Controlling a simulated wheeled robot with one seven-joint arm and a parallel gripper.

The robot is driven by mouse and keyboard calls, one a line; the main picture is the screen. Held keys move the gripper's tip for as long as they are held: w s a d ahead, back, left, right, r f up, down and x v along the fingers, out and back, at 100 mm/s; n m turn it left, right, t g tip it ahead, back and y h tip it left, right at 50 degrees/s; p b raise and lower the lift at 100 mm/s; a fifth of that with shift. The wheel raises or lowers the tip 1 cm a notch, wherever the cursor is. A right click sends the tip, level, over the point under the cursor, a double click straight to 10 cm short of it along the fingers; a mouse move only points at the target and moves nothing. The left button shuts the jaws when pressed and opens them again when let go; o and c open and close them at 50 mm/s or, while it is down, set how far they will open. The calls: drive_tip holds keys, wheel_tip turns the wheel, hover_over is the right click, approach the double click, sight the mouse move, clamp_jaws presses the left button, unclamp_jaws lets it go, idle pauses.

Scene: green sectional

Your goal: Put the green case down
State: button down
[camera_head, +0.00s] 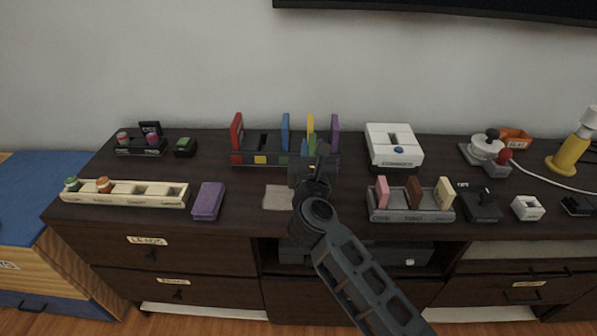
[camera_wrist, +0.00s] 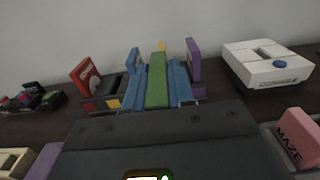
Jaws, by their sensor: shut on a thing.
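My gripper (camera_head: 312,147) is shut on the green case (camera_wrist: 157,82). The case stands upright between the two blue fingers in the wrist view, and a sliver of it (camera_head: 312,139) shows in the head view. The gripper is at the front of the dark rack (camera_head: 270,143), right of its middle. The rack holds a red case (camera_head: 237,132), a blue case (camera_head: 285,131), a yellow case (camera_head: 310,123) and a purple case (camera_head: 334,133). The green case appears just in front of the yellow one. I cannot tell whether its bottom touches the rack.
A beige mat (camera_head: 278,198) lies bare in front of the rack. A purple box (camera_head: 208,201) is left of it. A grey rack (camera_head: 413,212) with pink, brown and cream cases stands to the right. A white console (camera_head: 394,148) stands behind, and a cream tray (camera_head: 125,197) is at left.

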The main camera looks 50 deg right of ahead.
drive_tip(key=w+a+f+b, duration=0.1)
drive_tip(key=w+f, duration=0.2)
drive_tip(key=f, duration=0.3)
idle(0.3)
drive_tip(key=shift+f, duration=0.15)
drive_tip(key=c, duration=1)
unclamp_jaws()
drive_tip(key=shift+o, duration=0.2)
drive_tip(key=b+v, duration=0.1)
drive_tip(key=v, duration=1.1)
